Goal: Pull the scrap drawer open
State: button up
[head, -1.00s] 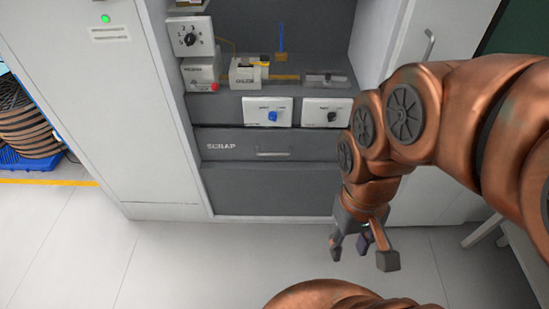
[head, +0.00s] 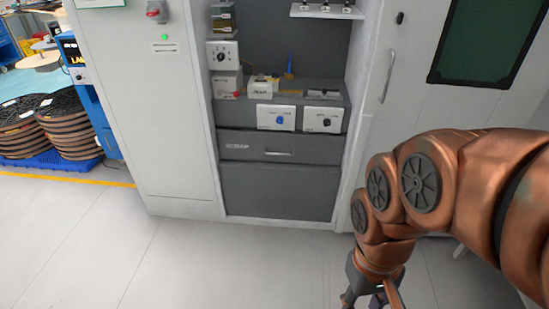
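The scrap drawer (head: 245,150) is a dark grey front marked SCRAP, set in the cabinet below the bench. It looks shut, flush with the panel under it. Its handle (head: 279,153) is a thin horizontal bar right of the lettering. My gripper (head: 370,300) hangs low at the bottom edge of the head view, right of the drawer and in front of the cabinet, apart from the handle. Its fingertips are cut off by the frame edge, so how far they are spread does not show. Nothing is seen held.
Two white control boxes with a blue knob (head: 279,121) and a black knob (head: 326,122) sit just above the drawer. White cabinet doors flank the bay. Cable reels (head: 62,125) stand at far left. The floor (head: 230,265) before the drawer is clear.

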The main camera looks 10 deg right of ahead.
aim_at(289, 146)
jog(key=u, duration=0.7)
jog(key=i, duration=1.5)
jog(key=z, duration=0.35)
